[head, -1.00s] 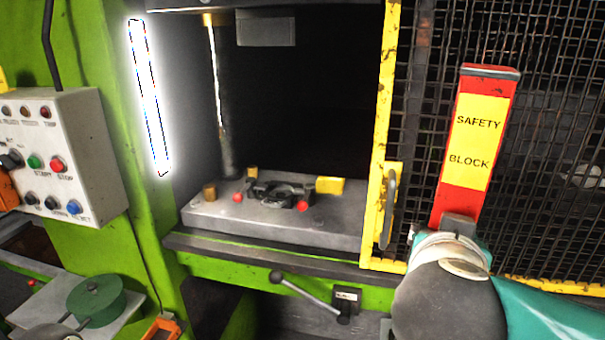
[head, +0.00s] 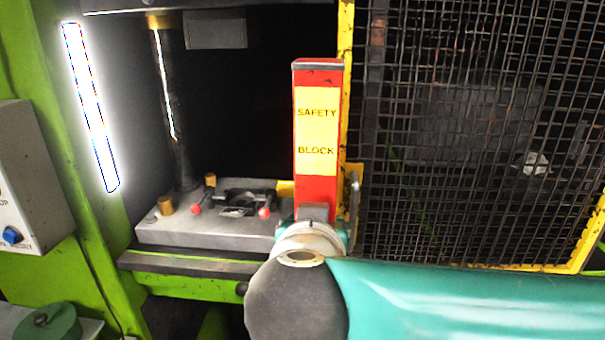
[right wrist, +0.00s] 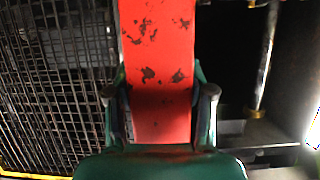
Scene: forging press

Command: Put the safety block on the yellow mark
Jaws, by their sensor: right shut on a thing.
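The safety block (head: 317,165) is a tall red post with a yellow label, held upright in front of the press opening's right edge. My right gripper (right wrist: 160,100) is shut on its lower part, one finger on each side; in the head view my own wrist hides most of the gripper. The red block also fills the middle of the right wrist view (right wrist: 157,60). My left gripper is not in view.
The grey press bed (head: 165,230) carries a dark die (head: 240,202) with red knobs and brass posts. A yellow-framed mesh guard (head: 450,150) stands right of the opening. A bright lamp (head: 90,105) and green frame are at left. The space above the bed is open.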

